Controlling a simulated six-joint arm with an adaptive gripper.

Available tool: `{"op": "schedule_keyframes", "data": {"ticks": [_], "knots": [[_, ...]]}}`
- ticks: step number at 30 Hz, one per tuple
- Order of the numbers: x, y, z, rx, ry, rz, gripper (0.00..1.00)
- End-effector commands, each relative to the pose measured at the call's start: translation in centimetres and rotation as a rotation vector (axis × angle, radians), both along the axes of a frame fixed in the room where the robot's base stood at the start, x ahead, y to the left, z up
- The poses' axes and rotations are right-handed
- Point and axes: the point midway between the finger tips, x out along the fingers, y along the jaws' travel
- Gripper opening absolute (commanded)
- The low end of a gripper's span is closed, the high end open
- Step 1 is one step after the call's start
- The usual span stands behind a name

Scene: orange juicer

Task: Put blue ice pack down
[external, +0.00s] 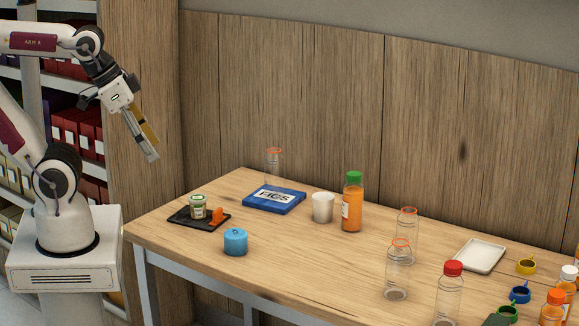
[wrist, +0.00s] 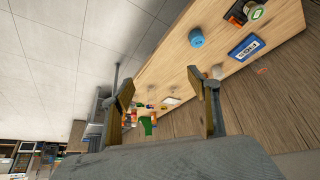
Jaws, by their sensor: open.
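The blue ice pack (external: 274,199) lies flat on the wooden table near its back left, with a white label facing up. It also shows in the wrist view (wrist: 246,47), to the right of my fingers. My gripper (external: 150,147) is up in the air to the left of the table, well apart from the pack. In the wrist view my gripper (wrist: 163,90) has its two fingers spread with nothing between them.
A clear bottle (external: 274,165) stands at the pack's back edge. A white cup (external: 323,207) and an orange juice bottle (external: 352,203) stand to its right. A black tray (external: 184,219) with a jar and a blue cylinder (external: 235,242) are nearer the front. Several bottles crowd the right.

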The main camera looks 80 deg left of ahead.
Motion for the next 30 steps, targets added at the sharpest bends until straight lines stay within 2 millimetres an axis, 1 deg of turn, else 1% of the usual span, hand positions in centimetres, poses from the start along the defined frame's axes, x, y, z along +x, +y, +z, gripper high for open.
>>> {"op": "schedule_keyframes", "data": {"ticks": [11, 17, 20, 30], "knots": [[2.4, 2.4, 0.1, 0.064, -0.022, 0.029, 0.6], [4.3, 4.4, 0.1, 0.117, -0.04, 0.046, 0.6], [5.6, 5.7, 0.1, 0.153, -0.052, 0.053, 0.6], [11.4, 12.2, -0.4, 0.314, -0.098, 0.053, 0.6]]}}
